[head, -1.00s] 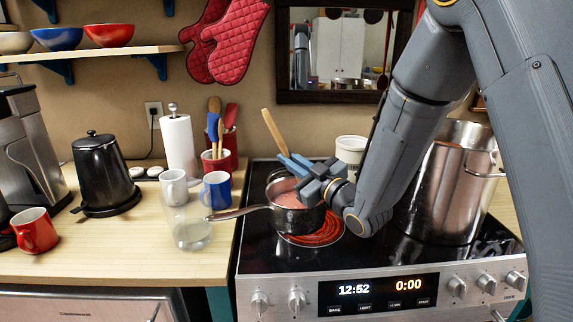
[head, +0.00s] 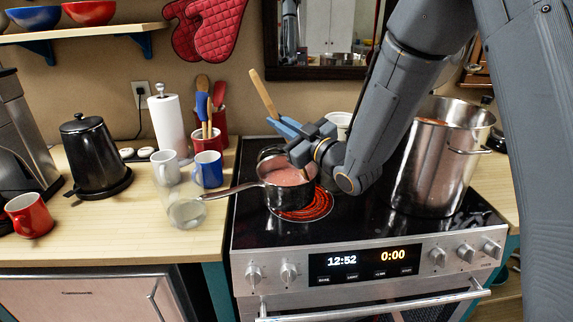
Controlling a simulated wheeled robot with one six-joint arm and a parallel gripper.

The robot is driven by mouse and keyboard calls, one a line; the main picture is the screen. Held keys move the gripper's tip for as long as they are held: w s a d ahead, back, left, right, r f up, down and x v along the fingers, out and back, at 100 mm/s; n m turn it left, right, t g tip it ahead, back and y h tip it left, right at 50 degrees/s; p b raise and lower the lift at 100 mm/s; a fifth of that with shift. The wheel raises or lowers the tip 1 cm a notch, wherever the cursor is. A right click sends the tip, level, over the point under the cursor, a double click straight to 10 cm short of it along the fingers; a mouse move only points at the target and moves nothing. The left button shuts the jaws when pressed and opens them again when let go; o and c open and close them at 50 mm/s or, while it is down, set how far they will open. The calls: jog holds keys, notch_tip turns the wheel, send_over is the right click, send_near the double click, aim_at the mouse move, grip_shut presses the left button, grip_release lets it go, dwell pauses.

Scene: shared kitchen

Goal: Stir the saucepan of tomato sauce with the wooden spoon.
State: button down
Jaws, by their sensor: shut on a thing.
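The small steel saucepan (head: 276,196) sits on the red-glowing front burner (head: 312,211), its handle pointing left toward the counter. Pinkish-red tomato sauce (head: 284,177) shows inside it. My gripper (head: 284,131) is over the pan's back right side, shut on the wooden spoon. The wooden spoon (head: 262,93) tilts, its upper end leaning to the upper left above the jaws. Its lower part runs down into the pan by the right side; the spoon's tip is hidden in the sauce.
A tall steel pot (head: 440,165) stands on the stove right of my arm. A clear glass (head: 186,212) stands near the pan handle's end. A blue mug (head: 207,169), a white mug (head: 164,166) and a black kettle (head: 93,155) are on the counter. A white container (head: 340,121) is behind my gripper.

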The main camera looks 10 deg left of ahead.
notch_tip(320, 180, up, 7)
jog(key=p, duration=0.3)
jog(key=shift+r, duration=0.15)
dwell(0.3)
